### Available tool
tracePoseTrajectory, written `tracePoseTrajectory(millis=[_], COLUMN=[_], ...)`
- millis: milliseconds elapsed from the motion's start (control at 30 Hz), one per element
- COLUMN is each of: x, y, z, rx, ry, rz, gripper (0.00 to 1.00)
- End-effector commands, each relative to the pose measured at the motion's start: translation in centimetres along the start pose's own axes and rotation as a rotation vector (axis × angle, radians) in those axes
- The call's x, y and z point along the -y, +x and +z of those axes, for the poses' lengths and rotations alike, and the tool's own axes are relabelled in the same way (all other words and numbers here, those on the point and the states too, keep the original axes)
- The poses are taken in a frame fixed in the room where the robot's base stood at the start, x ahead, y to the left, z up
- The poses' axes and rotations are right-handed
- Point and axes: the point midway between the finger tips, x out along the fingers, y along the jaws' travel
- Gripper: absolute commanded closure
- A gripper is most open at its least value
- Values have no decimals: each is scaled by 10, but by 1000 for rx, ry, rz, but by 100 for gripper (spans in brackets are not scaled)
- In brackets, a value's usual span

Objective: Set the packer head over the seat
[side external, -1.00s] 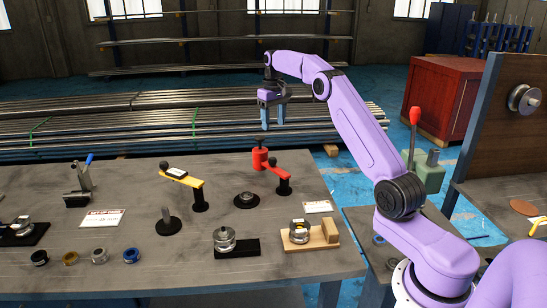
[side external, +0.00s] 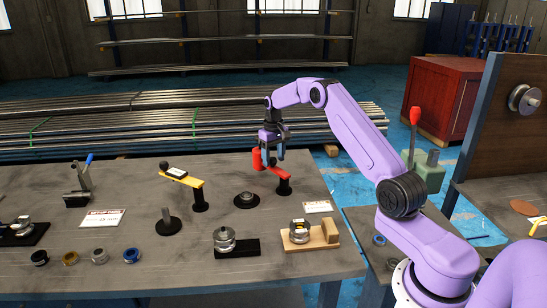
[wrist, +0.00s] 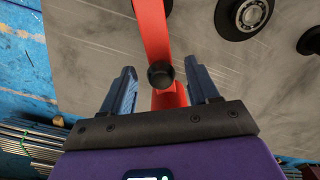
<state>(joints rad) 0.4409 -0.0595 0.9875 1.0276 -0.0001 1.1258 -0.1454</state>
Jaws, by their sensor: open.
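The red packer head (side external: 257,159) sits on the far end of a red swing arm (side external: 273,168), carried by a black post (side external: 284,187). In the wrist view the red arm (wrist: 152,30) runs up from the head (wrist: 170,97), with a black knob (wrist: 160,75) on top. My gripper (side external: 271,158) is down at the head. Its open fingers (wrist: 160,85) stand either side of the knob, with gaps showing. The likely seat, a black round base with a metal ring (side external: 246,200), is left of the post; it also shows in the wrist view (wrist: 250,15).
A yellow swing arm (side external: 184,178) stands to the left. A fixture on a black plate (side external: 236,249) and one on a wooden block (side external: 310,240) are in front. Several small rings (side external: 99,256) lie front left. Pipe stacks (side external: 90,125) are behind the table.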

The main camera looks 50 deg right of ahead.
Motion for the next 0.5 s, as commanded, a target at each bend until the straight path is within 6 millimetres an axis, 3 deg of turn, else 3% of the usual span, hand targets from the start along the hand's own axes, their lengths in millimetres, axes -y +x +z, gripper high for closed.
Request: tracePoseTrajectory(millis=[233, 400, 433, 500], x=[0, 0, 0, 0], y=[1, 0, 0, 0], z=[0, 0, 0, 0], rx=[0, 0, 0, 0], ry=[0, 0, 0, 0], rz=[0, 0, 0, 0], gripper=[40, 95, 100, 100])
